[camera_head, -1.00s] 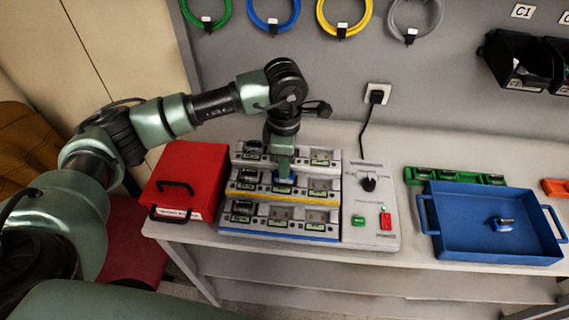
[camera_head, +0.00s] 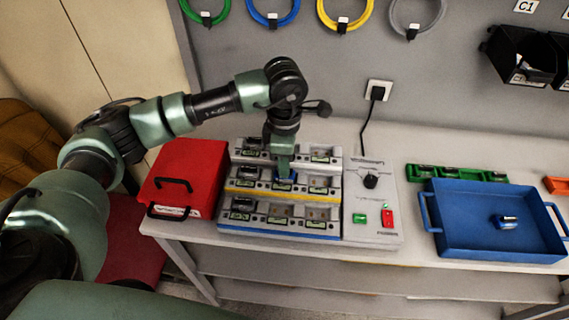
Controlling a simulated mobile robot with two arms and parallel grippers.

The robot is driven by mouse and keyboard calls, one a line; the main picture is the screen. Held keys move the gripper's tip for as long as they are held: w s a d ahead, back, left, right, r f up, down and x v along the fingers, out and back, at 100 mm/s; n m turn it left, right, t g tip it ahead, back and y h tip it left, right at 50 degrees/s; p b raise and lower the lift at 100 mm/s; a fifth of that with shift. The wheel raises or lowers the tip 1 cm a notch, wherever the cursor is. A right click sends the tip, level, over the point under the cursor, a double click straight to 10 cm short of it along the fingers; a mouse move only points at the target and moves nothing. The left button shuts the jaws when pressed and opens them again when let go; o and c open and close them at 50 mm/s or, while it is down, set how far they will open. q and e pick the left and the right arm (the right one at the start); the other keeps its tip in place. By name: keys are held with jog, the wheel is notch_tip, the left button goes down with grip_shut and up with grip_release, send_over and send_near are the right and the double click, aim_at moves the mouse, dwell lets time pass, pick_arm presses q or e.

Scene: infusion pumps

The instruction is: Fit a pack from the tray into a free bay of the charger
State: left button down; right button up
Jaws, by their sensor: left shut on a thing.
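The charger (camera_head: 371,222) is a tiered unit on the table, with white, yellow-edged and blue-edged rows of bays. Some bays hold dark packs and others look empty. My left gripper (camera_head: 284,174) points down at the middle row, shut on a blue pack (camera_head: 288,178) at that row's middle bay. I cannot tell whether the pack is seated; the gripper hides part of it. The blue tray (camera_head: 470,247) on the right holds another blue pack (camera_head: 504,222). My right gripper is not in view.
A red case (camera_head: 185,178) stands left of the charger. A green rack (camera_head: 462,173) with dark packs lies behind the tray. A black plug and cord (camera_head: 377,92) hang from the wall. Coiled cables and dark bins (camera_head: 517,55) are above.

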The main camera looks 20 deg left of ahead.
pick_arm(q)
jog(key=shift+f, duration=0.15)
jog(key=c, duration=1.4)
grip_release()
jog(key=shift+w+r+b, duration=0.1)
jog(key=shift+r+b, duration=0.25)
notch_tip(320, 180, up, 6)
jog(key=shift+r+b, duration=0.1)
jog(key=shift+b, duration=0.9)
jog(key=shift+s+r, duration=0.2)
jog(key=shift+r, duration=0.3)
